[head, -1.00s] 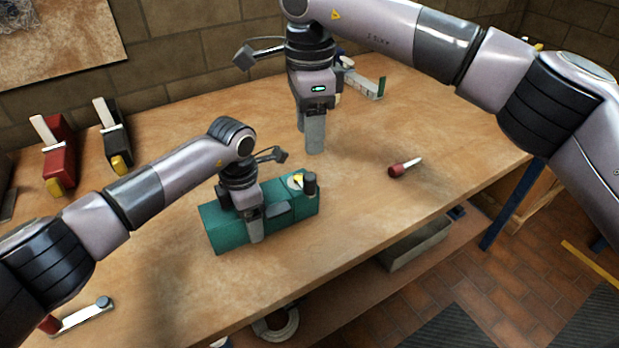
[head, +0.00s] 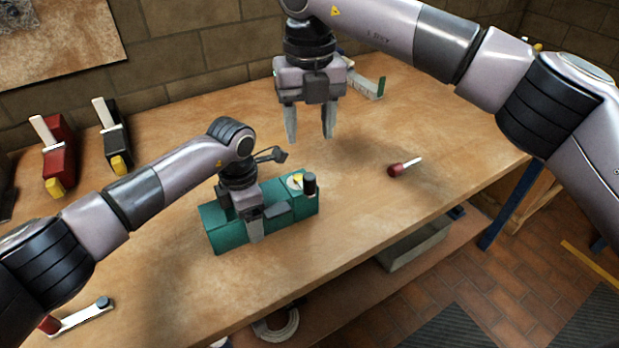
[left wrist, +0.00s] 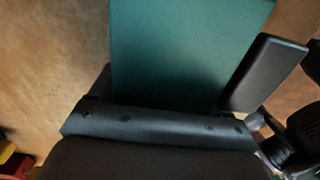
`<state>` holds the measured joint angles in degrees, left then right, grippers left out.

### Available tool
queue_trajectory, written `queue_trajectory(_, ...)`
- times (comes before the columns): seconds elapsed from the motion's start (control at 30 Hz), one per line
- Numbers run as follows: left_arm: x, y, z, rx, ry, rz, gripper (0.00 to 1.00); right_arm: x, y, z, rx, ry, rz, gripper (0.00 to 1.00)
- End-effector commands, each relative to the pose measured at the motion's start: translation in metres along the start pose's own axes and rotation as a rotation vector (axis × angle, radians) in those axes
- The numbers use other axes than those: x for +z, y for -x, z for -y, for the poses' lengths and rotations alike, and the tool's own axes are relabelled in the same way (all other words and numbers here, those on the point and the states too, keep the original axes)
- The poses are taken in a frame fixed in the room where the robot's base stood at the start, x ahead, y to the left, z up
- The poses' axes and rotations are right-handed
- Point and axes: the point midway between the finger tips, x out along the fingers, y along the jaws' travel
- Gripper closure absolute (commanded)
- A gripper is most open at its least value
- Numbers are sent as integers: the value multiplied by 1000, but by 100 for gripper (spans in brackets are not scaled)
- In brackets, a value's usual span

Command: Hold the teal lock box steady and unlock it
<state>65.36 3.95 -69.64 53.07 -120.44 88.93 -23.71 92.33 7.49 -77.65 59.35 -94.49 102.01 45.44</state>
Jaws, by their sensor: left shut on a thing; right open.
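The teal lock box (head: 226,236) lies on the workbench in the head view, and its teal top fills the middle of the left wrist view (left wrist: 180,50). A round pale dial with a yellow mark (head: 296,181) and a black knob (head: 310,183) are at its right end. My left gripper (head: 254,232) is shut on the box near its middle and hides part of it. My right gripper (head: 309,138) is open and empty, above the bench behind the box and apart from it.
A red-handled tool (head: 397,170) lies on the bench right of the box. A red device (head: 54,154) and a black device (head: 114,137) stand at the back left. A metal piece (head: 364,84) lies behind my right gripper. A lever-like part (head: 80,317) lies front left.

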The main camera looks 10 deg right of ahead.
Motion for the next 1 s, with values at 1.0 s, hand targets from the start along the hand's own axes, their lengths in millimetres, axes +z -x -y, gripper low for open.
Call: queue_trajectory(1.0, 1, 1, 0, 1, 0, 2, 68, 0, -117, 0, 0, -131, -2, 49)
